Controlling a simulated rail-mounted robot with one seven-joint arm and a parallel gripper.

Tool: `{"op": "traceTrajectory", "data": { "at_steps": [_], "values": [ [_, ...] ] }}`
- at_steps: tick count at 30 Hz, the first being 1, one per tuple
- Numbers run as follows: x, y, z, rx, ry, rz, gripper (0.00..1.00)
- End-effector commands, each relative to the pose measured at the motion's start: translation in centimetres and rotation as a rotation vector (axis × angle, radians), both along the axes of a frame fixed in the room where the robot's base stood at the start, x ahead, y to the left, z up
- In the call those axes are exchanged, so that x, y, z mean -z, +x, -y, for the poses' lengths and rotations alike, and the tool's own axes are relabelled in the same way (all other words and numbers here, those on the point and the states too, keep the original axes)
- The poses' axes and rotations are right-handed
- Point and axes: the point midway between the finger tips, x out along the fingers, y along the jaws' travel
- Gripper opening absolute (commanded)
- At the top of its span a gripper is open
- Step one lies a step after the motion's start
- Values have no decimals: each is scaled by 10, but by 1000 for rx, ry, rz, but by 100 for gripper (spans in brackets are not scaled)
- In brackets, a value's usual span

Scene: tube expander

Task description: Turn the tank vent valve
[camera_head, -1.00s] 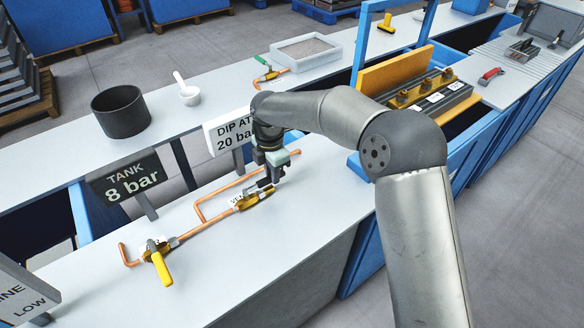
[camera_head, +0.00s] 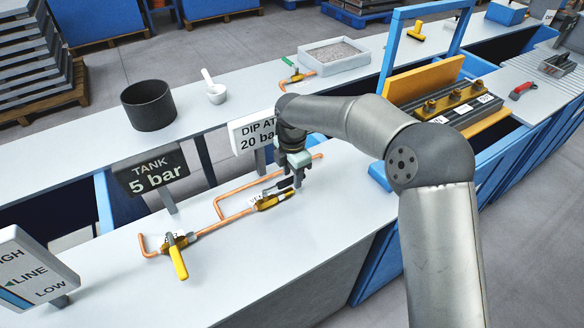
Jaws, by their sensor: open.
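The tank vent valve (camera_head: 273,201) is a small yellow-and-dark fitting on a copper pipe on the white bench, beside a small white label. My gripper (camera_head: 294,183) points down at the valve's right end, very close to it. Its jaws are open, though the fingers are small and dark here. I cannot tell whether a finger touches the valve, and the gripper partly hides the fitting's far end. The tank sign (camera_head: 150,171) reads 5 bar.
A second valve with a yellow lever (camera_head: 178,262) sits at the pipe's left end. A line gauge sign (camera_head: 30,268) stands at the left edge.

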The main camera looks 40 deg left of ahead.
Motion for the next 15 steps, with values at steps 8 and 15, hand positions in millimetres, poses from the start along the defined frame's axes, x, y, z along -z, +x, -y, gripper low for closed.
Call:
{"op": "traceTrajectory", "data": {
  "at_steps": [8, 15],
  "values": [
    [-36, 1, 0, 1, 4, 4, 42],
    [-96, 0, 0, 1, 4, 3, 42]
  ]
}}
